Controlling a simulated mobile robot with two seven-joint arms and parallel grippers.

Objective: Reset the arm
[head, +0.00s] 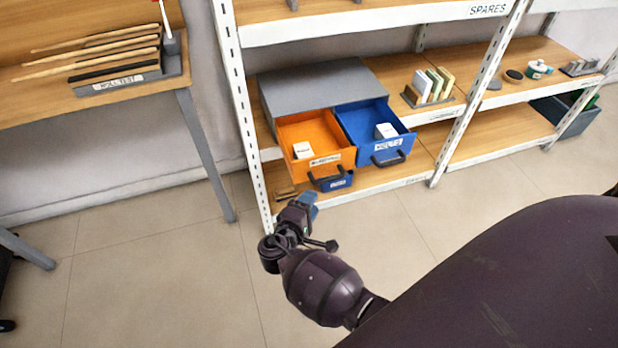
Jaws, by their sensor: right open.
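My right arm reaches in from the lower right, and my right gripper (302,209) is open in front of the shelf's lower left part. Nothing shows between its fingers. It is below and in front of an open orange drawer (335,128) in a grey cabinet (318,87). The orange drawer holds a small white box (303,150). An open blue drawer (362,117) beside it holds another white box (386,131). My left gripper is not in view.
A white-framed shelf (283,38) carries the cabinet, a rack of upright pads (432,88) and small items. A wooden table (152,99) with a rack of sticks (118,82) stands at left. The tiled floor (150,270) between is clear.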

